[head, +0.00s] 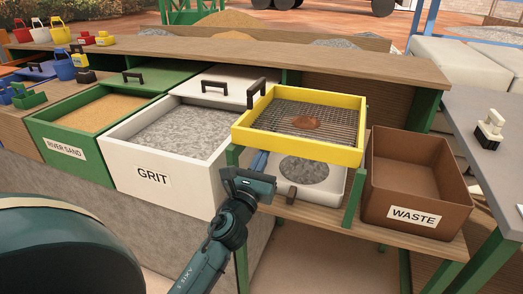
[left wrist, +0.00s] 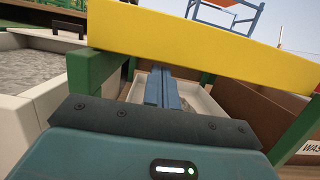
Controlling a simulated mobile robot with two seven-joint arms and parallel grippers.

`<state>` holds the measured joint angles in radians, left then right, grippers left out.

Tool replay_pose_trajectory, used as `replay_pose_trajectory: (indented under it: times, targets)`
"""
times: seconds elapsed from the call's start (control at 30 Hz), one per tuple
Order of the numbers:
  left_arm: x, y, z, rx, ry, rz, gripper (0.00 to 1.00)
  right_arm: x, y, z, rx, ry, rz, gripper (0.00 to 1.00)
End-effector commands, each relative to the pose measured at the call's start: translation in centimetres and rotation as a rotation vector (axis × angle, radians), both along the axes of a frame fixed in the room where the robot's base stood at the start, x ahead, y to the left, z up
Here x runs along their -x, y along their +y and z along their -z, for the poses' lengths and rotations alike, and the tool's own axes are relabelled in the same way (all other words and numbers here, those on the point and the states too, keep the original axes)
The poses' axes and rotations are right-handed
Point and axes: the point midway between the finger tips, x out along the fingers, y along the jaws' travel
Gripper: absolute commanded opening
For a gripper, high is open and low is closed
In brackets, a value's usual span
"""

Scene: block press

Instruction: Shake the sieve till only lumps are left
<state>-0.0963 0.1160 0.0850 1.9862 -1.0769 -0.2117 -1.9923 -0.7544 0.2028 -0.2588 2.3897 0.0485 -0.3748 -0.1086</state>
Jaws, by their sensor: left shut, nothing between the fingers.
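The yellow sieve (head: 300,145) rests on a green-legged stand, with a black handle at its left end. A reddish-brown patch (head: 305,123) lies on its mesh; whether it is one lump or several I cannot tell. Below the sieve, a white tray (head: 328,196) holds a grey heap (head: 303,170). My left gripper (head: 258,162) is shut and empty, just in front of and below the sieve's front wall. In the left wrist view its blue fingers (left wrist: 157,88) point toward the tray under the yellow wall (left wrist: 200,38). My right gripper is out of view.
The brown WASTE box (head: 440,180) stands right of the sieve and looks empty. The white GRIT bin (head: 120,150) and green RIVER SAND bin (head: 85,152) stand to the left. A wooden shelf (head: 260,58) runs behind. A grey table (head: 495,130) is at right.

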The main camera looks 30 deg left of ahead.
Motion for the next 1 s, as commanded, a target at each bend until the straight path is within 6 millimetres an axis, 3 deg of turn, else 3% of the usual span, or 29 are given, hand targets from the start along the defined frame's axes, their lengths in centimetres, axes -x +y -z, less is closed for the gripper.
replay_pose_trajectory:
  times: [0.43,0.8,1.0]
  targets:
    - [0.0,0.0,-0.5,-0.009,0.002,0.000,0.00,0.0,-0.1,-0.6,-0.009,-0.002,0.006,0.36]
    - [0.0,0.0,-6.0,-0.208,0.047,0.001,0.00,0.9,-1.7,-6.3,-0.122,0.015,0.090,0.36]
    - [-0.1,-0.3,-7.9,-0.307,0.071,0.002,0.00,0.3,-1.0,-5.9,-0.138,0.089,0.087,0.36]
